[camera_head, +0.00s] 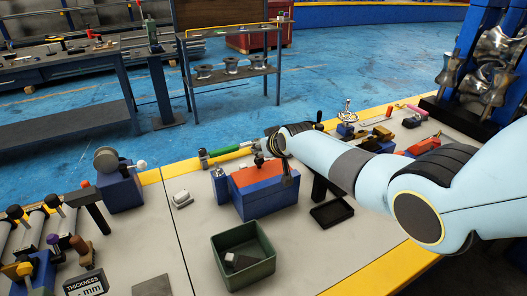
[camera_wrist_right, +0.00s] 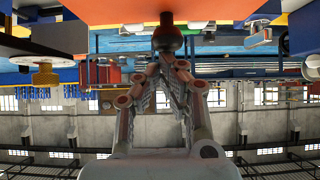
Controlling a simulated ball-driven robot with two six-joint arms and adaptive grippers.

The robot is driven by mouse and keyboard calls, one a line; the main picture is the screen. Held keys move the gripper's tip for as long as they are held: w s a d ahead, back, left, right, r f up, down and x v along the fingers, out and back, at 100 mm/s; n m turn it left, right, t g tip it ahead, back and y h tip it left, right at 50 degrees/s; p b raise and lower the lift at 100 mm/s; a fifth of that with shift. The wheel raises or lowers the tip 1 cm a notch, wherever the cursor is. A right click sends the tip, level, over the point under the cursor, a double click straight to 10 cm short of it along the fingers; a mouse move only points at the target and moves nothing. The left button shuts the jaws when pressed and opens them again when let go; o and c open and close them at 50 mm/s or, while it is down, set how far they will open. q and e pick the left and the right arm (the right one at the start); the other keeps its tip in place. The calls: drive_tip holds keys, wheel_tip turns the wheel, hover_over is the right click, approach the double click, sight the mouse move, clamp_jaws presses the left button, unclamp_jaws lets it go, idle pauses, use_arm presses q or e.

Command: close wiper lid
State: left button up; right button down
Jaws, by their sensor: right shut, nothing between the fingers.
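A blue box (camera_head: 262,202) with an orange-red upper part (camera_head: 250,178) stands on the bench left of my right arm. It looks like the wiper unit; I cannot tell how far its lid is open. My right gripper (camera_head: 262,157) is at the back right of the box, partly hidden by my arm. In the right wrist view the fingers (camera_wrist_right: 168,62) are shut and empty, with their tips close to a dark round knob (camera_wrist_right: 167,38). I cannot tell whether they touch it. An orange-red surface (camera_wrist_right: 110,8) shows behind the knob. My left gripper is not in view.
A green bin (camera_head: 231,276) stands in front of the box. A green-ended tube (camera_head: 223,151) lies behind the box. A blue block (camera_head: 119,190) and rollers stand at the left. The bench between them is largely clear.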

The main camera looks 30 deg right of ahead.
drive_tip(key=shift+w+r+p, duration=0.1)
drive_tip(key=shift+r+p, duration=0.35)
drive_tip(key=shift+r, duration=0.1)
drive_tip(key=r+p, duration=0.1)
drive_tip(key=r, duration=0.1)
drive_tip(key=r+p, duration=0.2)
drive_tip(key=shift+s, duration=0.4)
drive_tip(key=p+v, duration=0.1)
drive_tip(key=v, duration=0.7)
drive_tip(key=shift+r+p, duration=0.3)
drive_tip(key=shift+r, duration=0.2)
drive_tip(key=shift+s+f, duration=0.1)
drive_tip(key=shift+s, duration=0.05)
